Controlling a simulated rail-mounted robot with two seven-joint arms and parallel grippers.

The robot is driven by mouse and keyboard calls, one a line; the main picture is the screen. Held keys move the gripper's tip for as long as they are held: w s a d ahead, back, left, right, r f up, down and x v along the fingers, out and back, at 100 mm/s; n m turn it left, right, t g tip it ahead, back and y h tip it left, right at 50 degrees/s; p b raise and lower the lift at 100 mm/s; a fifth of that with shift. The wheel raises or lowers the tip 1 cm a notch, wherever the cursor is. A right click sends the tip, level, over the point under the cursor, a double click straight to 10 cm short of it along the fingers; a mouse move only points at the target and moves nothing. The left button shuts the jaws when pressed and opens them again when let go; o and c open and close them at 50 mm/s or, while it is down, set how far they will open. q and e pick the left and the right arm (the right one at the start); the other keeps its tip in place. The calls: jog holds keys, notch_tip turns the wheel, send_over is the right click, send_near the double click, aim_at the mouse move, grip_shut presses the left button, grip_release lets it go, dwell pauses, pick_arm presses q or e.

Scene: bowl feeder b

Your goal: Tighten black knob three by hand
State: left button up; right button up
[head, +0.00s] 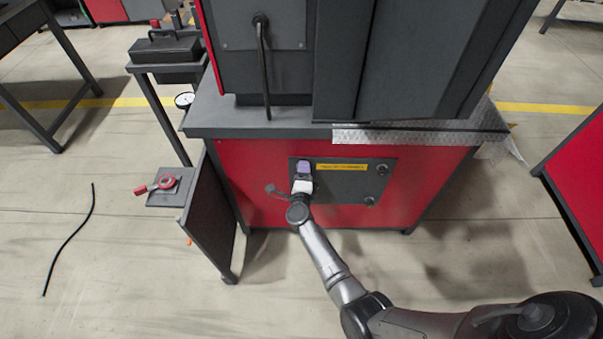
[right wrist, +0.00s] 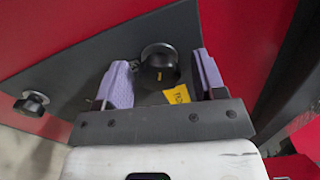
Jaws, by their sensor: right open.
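My right gripper (right wrist: 163,78) is open, with one purple-padded finger on each side of this knob and visible gaps between pads and knob. In the head view my right gripper (head: 304,169) is at the upper left of the dark panel on the red cabinet and hides the knob there. Two other black knobs show on the panel's right side, an upper one (head: 382,170) and a lower one (head: 369,201). My left gripper is not in view.
A yellow label (head: 341,167) runs along the panel's top. A worktop (head: 265,128) overhangs above it. A dark open door (head: 208,205) stands left of the cabinet, beside a small shelf with a red-handled tool (head: 160,185). Another knob (right wrist: 32,104) shows in the wrist view.

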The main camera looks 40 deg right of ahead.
jog(key=p+v, duration=0.2)
jog(key=v, duration=0.5)
jog(key=shift+s+p, duration=0.15)
jog(key=shift+p, duration=0.2)
jog(key=shift+a, duration=0.15)
dwell(0.3)
